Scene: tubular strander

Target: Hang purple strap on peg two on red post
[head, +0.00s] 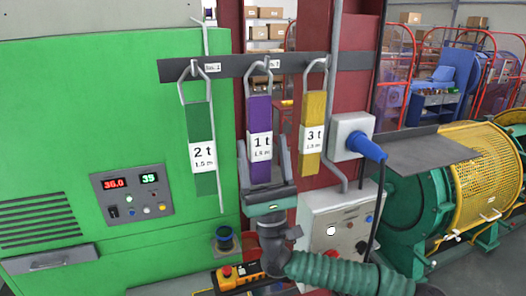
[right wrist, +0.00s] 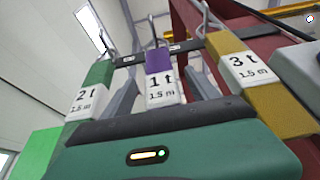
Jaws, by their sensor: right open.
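The purple strap (head: 260,115) hangs from the middle peg (head: 261,66) of the dark rail (head: 232,66) on the red post (head: 314,30). Its label reads 1 t, 1.5 m. My right gripper (head: 267,158) is open at the strap's lower part, with one finger on each side of it. In the right wrist view, the purple strap (right wrist: 160,75) shows between the two open fingers (right wrist: 162,92); whether they touch it I cannot tell. A green strap (head: 200,120) hangs to the left and a yellow strap (head: 313,115) to the right. My left gripper is out of view.
A green cabinet (head: 90,120) with a control panel (head: 132,194) stands left. A grey box with a blue plug (head: 368,146) sits right of the yellow strap. Below it is a grey switch box (head: 330,225). A yellow mesh drum machine (head: 485,170) stands far right.

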